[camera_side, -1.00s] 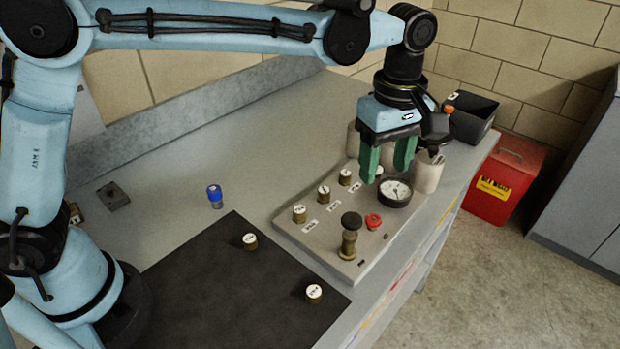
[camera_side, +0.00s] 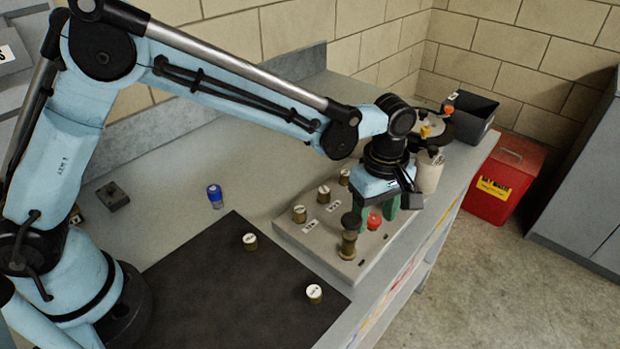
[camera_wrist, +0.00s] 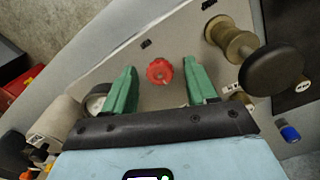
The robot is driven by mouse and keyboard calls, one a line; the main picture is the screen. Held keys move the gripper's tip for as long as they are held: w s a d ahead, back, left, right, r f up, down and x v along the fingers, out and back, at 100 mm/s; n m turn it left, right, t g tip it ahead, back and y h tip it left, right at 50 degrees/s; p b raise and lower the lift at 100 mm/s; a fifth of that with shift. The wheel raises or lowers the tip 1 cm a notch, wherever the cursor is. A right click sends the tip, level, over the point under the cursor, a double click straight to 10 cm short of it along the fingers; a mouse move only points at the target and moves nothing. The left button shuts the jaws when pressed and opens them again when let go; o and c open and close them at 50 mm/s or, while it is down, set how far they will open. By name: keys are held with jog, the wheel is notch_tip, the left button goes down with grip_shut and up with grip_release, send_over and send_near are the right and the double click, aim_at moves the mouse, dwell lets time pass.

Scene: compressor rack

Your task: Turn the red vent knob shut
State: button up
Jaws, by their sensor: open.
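The red vent knob (camera_side: 374,221) is on the grey panel (camera_side: 322,250), near its front right edge. My gripper (camera_side: 376,222) is open, with its green fingers pointing down over the panel around the knob. In the wrist view the red knob (camera_wrist: 159,71) lies between the two fingertips, a little nearer the left one, and neither finger touches it there. How far the fingertips are above the panel is hard to tell.
A brass valve with a black cap (camera_side: 350,232) stands close to the left of my gripper; it shows in the wrist view (camera_wrist: 240,45). Brass knobs (camera_side: 300,214) line the panel's back. The black mat (camera_side: 215,290) has free room.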

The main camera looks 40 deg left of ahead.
jog(key=c, duration=1.1)
jog(key=shift+o, duration=0.2)
jog(key=shift+m, duration=0.5)
jog(key=m, duration=0.4)
jog(key=shift+m, duration=0.3)
jog(key=m, duration=0.6)
jog(key=shift+r+m, duration=0.1)
jog(key=shift+m, duration=0.2)
jog(key=m, duration=1.1)
jog(key=shift+m, duration=0.4)
